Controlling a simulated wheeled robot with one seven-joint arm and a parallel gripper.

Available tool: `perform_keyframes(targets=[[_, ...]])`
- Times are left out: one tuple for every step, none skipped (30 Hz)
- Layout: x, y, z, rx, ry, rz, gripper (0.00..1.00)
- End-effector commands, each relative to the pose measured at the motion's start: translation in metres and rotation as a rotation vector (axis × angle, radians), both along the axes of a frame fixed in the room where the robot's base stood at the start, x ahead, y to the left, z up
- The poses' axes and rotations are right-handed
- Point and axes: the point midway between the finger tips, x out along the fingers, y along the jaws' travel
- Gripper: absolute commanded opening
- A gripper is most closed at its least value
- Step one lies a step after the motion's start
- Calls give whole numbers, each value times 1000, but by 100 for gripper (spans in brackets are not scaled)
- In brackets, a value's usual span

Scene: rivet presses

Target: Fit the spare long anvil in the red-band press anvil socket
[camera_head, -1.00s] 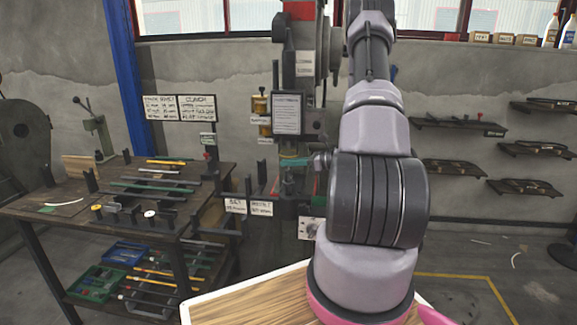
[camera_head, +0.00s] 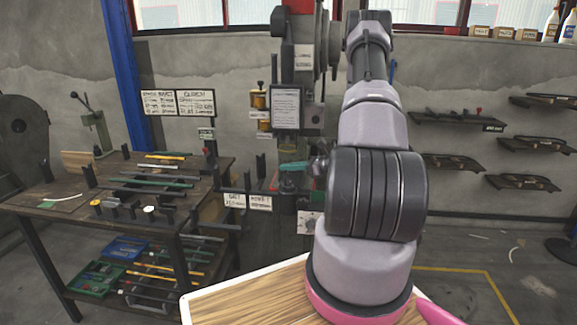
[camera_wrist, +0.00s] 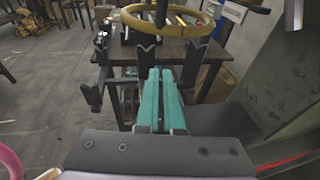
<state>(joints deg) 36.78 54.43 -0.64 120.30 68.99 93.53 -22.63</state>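A press (camera_head: 303,60) with a red part at its top stands against the wall behind my arm. I cannot tell whether this red is the red band. Its anvil socket is not clearly visible; my arm covers part of the lower press. Small round-topped pieces (camera_head: 149,210) stand in dark holders at the bench front; I cannot tell which piece, if any, is the spare long anvil. In the wrist view my gripper (camera_wrist: 160,75) shows two teal fingers lying close together, with nothing visible between them. They point towards dark notched posts (camera_wrist: 194,52) and a yellow ring (camera_wrist: 170,14).
A dark workbench (camera_head: 60,208) at left holds rods, with blue and green bins (camera_head: 97,278) on its lower shelf. Label plates (camera_head: 248,202) stand beside the press. Wall shelves (camera_head: 450,120) hang at right. Floor at right (camera_head: 470,258) is mostly clear, with a yellow line.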

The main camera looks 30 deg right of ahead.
Motion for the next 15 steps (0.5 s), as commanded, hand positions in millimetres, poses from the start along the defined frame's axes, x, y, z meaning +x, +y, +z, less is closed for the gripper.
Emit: perform_keyframes(targets=[[0, 0, 0, 1, -1, 0, 0], [0, 0, 0, 1, -1, 0, 0], [0, 0, 0, 1, -1, 0, 0], [0, 0, 0, 1, -1, 0, 0], [0, 0, 0, 1, -1, 0, 0], [0, 0, 0, 1, -1, 0, 0], [0, 0, 0, 1, -1, 0, 0], [0, 0, 0, 1, -1, 0, 0], [0, 0, 0, 1, -1, 0, 16], [0, 0, 0, 1, -1, 0, 27], [0, 0, 0, 1, -1, 0, 39], [0, 0, 0, 1, -1, 0, 39], [0, 0, 0, 1, -1, 0, 39], [0, 0, 0, 0, 0, 0, 39], [0, 0, 0, 0, 0, 0, 39]])
